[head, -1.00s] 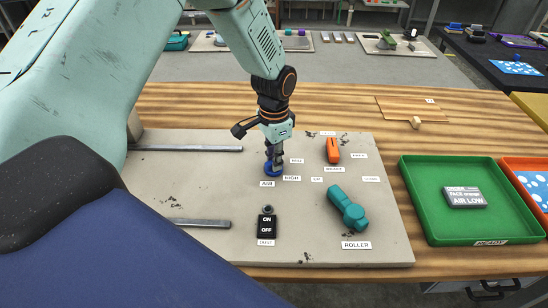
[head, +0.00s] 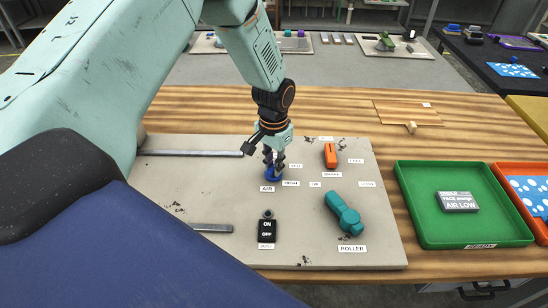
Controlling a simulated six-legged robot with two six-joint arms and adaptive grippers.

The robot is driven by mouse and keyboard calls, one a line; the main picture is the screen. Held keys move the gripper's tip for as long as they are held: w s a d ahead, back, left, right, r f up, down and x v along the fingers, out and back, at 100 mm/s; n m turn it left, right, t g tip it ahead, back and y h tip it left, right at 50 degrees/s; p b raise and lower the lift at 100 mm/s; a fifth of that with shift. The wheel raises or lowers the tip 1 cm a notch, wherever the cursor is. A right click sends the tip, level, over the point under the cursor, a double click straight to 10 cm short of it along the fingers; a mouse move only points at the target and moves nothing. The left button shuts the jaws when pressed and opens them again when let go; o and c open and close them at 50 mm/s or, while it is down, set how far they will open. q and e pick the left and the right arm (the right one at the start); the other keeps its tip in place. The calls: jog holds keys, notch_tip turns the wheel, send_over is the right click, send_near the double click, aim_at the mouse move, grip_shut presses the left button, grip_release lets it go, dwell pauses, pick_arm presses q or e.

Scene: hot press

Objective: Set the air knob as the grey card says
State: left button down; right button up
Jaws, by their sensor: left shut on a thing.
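The blue air knob (head: 273,174) sits on the beige panel (head: 190,190), above its AIR label (head: 267,189). Small labels reading MED and HIGH lie around it. My left gripper (head: 273,166) points down over the knob with its fingers shut on it, hiding most of the knob and its pointer. The grey card (head: 458,202) lies in the green tray (head: 408,205) at the right and reads "AIR LOW" on its lowest line, with a line about "FACE orange" above. My right gripper is not in view.
On the panel, an orange brake lever (head: 330,155), a teal roller handle (head: 343,212) and a black ON/OFF dust switch (head: 267,229) stand near the knob. Metal rails (head: 190,153) lie at the left. An orange tray (head: 510,182) stands at the right.

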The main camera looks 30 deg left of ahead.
pick_arm(q)
jog(key=n+p, duration=0.3)
jog(key=n, duration=0.1)
jog(key=shift+s+r, duration=0.1)
jog(key=shift+n+p, duration=0.75)
jog(key=shift+n, duration=0.95)
jog(key=c, duration=1.3)
grip_release()
notch_tip(320, 180, up, 12)
jog(key=shift+f, duration=0.1)
